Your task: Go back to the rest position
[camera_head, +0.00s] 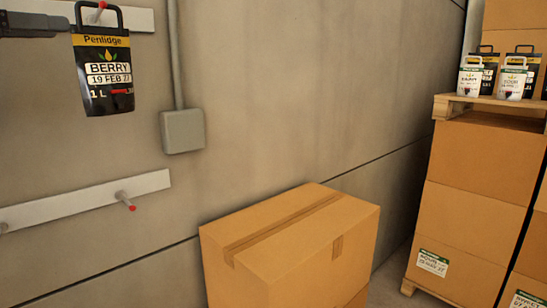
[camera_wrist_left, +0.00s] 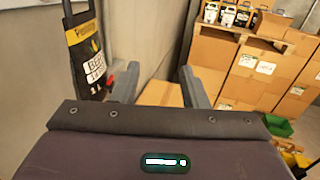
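A black pouch (camera_head: 103,75) with a yellow "Penlidge" band and a "BERRY 19 FEB 27" label hangs upright by its handle at the upper left. A red-tipped peg (camera_head: 101,5) of the upper rail shows within the handle loop. My left gripper (camera_head: 42,24) is at the upper left edge, beside the pouch's top. In the left wrist view its two fingers (camera_wrist_left: 160,84) are spread with nothing held between them. The pouch (camera_wrist_left: 86,55) is there to the left of the fingers, outside them. My right gripper is not in view.
A grey box (camera_head: 183,131) is on the wall. A cardboard carton (camera_head: 290,240) stands below. Stacked cartons (camera_head: 470,210) at right bear a pallet (camera_head: 490,108) with several pouches (camera_head: 512,80).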

